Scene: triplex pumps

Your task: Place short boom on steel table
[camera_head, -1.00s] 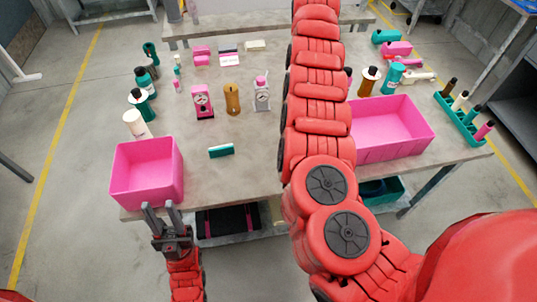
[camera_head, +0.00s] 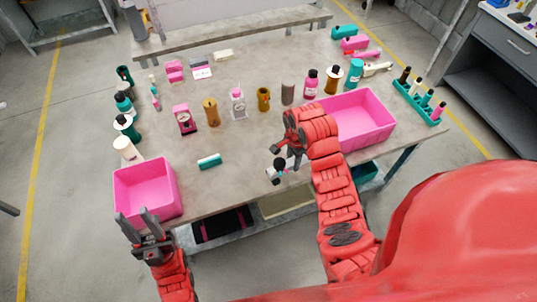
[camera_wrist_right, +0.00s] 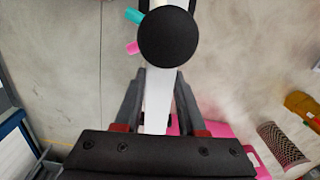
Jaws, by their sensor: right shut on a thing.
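The steel table (camera_head: 245,150) fills the middle of the head view. My right gripper (camera_head: 284,160) is above its front part, left of the large pink bin. It is shut on a white bar with a black round end (camera_head: 290,163). In the right wrist view the bar (camera_wrist_right: 157,100) runs between the fingers (camera_wrist_right: 157,95), and its black round end (camera_wrist_right: 168,37) faces the camera. I cannot tell whether this is the short boom or whether it touches the table. My left gripper (camera_head: 137,220) is open and empty by the front left corner.
A pink bin (camera_head: 172,200) stands at the front left and a larger pink bin (camera_head: 385,125) at the right. Bottles and gauges stand in a row behind. A teal rack (camera_head: 420,106) is at the right edge.

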